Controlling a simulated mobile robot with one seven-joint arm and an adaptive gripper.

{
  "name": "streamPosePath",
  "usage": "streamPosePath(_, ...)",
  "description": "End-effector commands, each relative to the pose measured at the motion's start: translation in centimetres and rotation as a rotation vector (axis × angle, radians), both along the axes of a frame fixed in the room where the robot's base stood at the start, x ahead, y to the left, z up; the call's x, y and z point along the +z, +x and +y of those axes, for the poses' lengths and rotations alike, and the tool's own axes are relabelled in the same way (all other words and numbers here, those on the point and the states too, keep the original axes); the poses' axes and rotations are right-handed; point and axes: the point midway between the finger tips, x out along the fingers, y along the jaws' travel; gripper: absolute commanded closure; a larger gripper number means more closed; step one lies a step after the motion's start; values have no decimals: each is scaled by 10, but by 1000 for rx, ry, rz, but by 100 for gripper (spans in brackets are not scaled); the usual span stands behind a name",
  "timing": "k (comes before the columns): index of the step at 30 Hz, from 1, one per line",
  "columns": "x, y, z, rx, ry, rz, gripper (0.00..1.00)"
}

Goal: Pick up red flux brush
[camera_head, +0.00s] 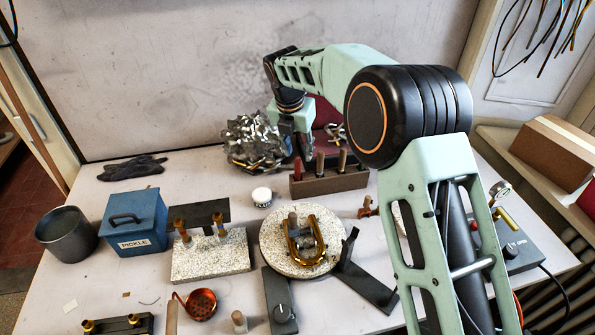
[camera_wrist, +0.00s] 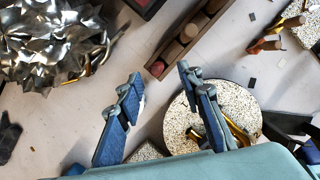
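The red flux brush (camera_head: 297,169) appears to be the red-handled tool standing upright at the left end of a brown wooden rack (camera_head: 335,184). In the wrist view its round red end (camera_wrist: 157,69) shows at the rack's near end, beyond and between my fingertips. My gripper (camera_wrist: 160,88) is open and empty, with its two blue finger pads apart. In the head view my gripper (camera_head: 302,152) hangs just behind and above the red handle. The brush's lower part is hidden in the rack.
Other wooden handles (camera_head: 320,163) stand in the same rack. A crumpled heap of metal scrap (camera_head: 254,143) lies close on the left. A round speckled turntable (camera_head: 277,257) with a brass U-shaped tube (camera_head: 318,243) stands in front. A white-lidded jar (camera_head: 262,196) is between them.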

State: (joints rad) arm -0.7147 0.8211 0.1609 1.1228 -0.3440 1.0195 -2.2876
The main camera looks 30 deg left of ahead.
Motion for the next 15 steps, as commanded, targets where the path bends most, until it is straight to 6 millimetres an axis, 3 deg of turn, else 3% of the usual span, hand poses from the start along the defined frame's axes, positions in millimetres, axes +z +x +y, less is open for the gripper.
streamPosePath(7, -20, 3, 2, 0, -1, 2, 66)
streamPosePath(15, -55, 12, 7, -2, -1, 1, 66)
